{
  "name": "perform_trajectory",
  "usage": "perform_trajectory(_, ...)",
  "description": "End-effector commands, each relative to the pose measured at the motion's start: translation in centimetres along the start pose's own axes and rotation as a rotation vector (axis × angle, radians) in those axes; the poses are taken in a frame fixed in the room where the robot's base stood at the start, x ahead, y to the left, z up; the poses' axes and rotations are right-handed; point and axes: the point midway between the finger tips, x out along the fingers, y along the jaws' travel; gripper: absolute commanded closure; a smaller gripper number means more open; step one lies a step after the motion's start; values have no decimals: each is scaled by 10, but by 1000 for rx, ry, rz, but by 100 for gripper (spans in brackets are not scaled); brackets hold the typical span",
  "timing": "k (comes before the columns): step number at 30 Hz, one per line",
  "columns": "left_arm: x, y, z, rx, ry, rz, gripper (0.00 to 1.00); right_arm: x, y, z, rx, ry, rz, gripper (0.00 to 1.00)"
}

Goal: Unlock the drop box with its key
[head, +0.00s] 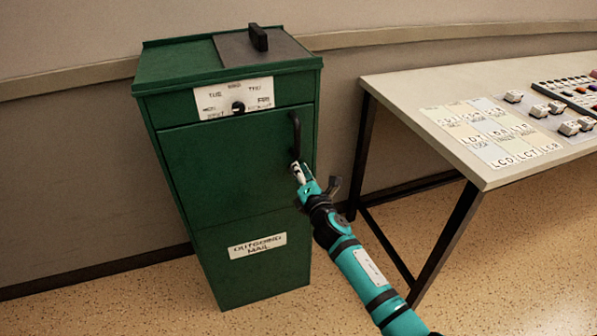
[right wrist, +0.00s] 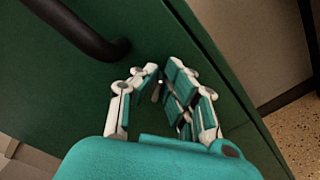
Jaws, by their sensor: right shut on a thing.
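The green drop box (head: 238,165) stands against the wall, its door closed, with a dark upright handle (head: 296,135) near the door's right edge. The handle also shows in the right wrist view (right wrist: 72,28). My right gripper (head: 298,170) is at the door's right side, just below the handle. In the right wrist view its fingers (right wrist: 160,78) close on a small pale metallic piece, likely the key (right wrist: 157,91). Most of it is hidden between the fingers. I cannot tell whether it is in a lock, and no keyhole shows. My left gripper is out of view.
The box has a white dial plate (head: 234,98) with a dark knob, and an outgoing mail label (head: 257,246). A table (head: 440,115) with lettered cards and several small blocks stands at right, close to my right arm. Open floor lies in front.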

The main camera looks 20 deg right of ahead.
Motion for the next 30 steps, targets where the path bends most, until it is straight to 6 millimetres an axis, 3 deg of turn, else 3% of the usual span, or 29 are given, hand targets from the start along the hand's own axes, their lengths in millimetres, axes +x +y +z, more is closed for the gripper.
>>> perform_trajectory(15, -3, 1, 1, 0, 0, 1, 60, 0, -4, 0, 411, -2, 0, 100)
perform_trajectory(30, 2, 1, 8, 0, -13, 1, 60, 0, -6, 0, 542, -2, -1, 100)
